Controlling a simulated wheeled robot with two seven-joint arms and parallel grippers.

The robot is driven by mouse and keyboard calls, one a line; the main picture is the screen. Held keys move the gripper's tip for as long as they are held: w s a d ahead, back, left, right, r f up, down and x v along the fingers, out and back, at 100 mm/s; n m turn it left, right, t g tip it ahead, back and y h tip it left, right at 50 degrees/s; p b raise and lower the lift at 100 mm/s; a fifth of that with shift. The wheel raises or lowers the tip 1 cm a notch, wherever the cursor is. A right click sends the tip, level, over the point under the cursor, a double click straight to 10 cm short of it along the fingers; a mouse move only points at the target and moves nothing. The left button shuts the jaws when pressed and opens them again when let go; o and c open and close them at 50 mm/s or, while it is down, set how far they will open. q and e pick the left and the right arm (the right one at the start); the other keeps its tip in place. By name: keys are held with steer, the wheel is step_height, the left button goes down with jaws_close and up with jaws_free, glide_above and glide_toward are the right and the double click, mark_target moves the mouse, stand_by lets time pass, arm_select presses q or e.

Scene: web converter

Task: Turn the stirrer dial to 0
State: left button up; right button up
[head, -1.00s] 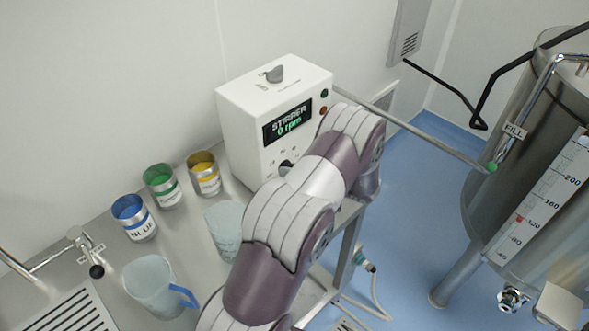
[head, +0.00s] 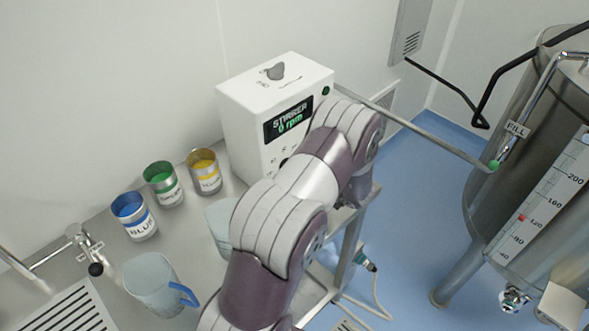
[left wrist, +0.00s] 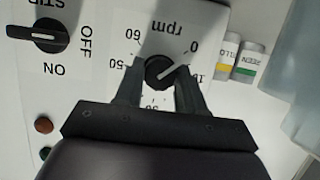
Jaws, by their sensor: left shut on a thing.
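The stirrer dial (left wrist: 158,71) is a round black knob on the white front panel in the left wrist view. Its white pointer line slants up and right, towards the 0 mark (left wrist: 193,47). My left gripper (left wrist: 159,80) is shut on the dial, one dark finger on each side. In the head view the white stirrer box (head: 240,125) has a display (head: 289,121) reading "STIRRER 0 rpm". My arm covers the lower front of the box there, hiding the gripper and dial. My right gripper is not in view.
A black STIR switch (left wrist: 38,32) with OFF and ON marks is beside the dial. Blue (head: 134,217), green (head: 163,184) and yellow (head: 203,171) paint cans and a jug (head: 152,284) stand on the counter. A steel tank (head: 490,190) stands at right.

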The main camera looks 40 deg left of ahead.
arm_select(q)
steer(key=shift+f, duration=0.1)
steer(key=o, duration=1)
steer(key=shift+o, duration=0.2)
steer(key=b+v, duration=0.1)
steer(key=v, duration=1.1)
steer(key=shift+d+r+b, duration=0.3)
steer(key=shift+b, duration=0.1)
